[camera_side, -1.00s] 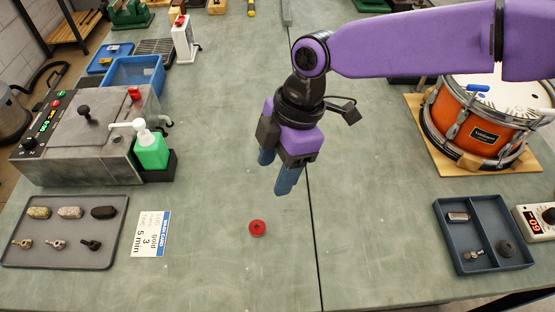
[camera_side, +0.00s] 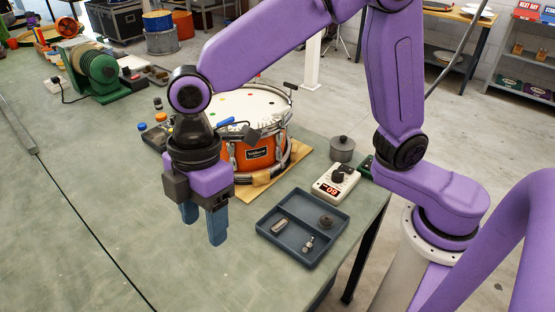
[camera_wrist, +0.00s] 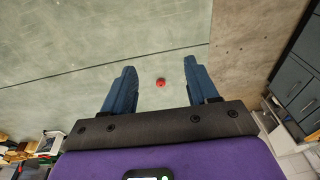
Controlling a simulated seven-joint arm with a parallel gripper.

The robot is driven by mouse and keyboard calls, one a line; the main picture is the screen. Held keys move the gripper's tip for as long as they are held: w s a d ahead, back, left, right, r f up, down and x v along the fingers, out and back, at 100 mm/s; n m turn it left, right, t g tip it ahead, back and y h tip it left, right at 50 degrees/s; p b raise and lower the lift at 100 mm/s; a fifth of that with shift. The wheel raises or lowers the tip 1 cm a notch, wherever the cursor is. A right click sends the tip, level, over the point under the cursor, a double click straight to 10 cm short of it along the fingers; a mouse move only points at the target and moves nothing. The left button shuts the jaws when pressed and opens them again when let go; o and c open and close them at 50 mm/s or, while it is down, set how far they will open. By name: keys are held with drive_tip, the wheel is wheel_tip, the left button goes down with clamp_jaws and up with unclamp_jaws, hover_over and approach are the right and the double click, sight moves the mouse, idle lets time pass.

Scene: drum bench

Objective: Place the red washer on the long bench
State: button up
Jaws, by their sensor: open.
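The red washer (camera_wrist: 160,82) lies on the green top of the long bench (camera_wrist: 70,45) in the wrist view, midway across the gap between my fingertips but some way below them. I do not see it in the side view. My gripper (camera_side: 204,228) points down above the long bench (camera_side: 90,175), with blue fingers apart and nothing between them. In the wrist view my gripper (camera_wrist: 160,85) is also open, one finger on each side of the washer.
A two-part blue tray (camera_side: 302,228) with small metal parts and a dark ring stands right of my gripper. Behind are an orange drum (camera_side: 252,152) on a wooden board and a white dial device (camera_side: 336,184).

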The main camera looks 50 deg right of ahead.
drive_tip(key=s+d+m, duration=0.1)
drive_tip(key=s+d, duration=0.2)
drive_tip(key=d, duration=0.5)
drive_tip(key=s+d+m, duration=0.2)
drive_tip(key=s+d, duration=0.1)
drive_tip(key=d, duration=0.4)
drive_tip(key=shift+s+d+r+h, duration=0.15)
drive_tip(key=shift+s+d+h, duration=0.15)
drive_tip(key=shift+d, duration=0.1)
drive_tip(key=shift+o, duration=0.8)
drive_tip(key=s+d+f+m, duration=0.2)
drive_tip(key=s+d, duration=0.5)
drive_tip(key=d, duration=0.5)
drive_tip(key=shift+t+h, duration=0.3)
drive_tip(key=shift+t, duration=0.1)
drive_tip(key=shift+a, duration=0.1)
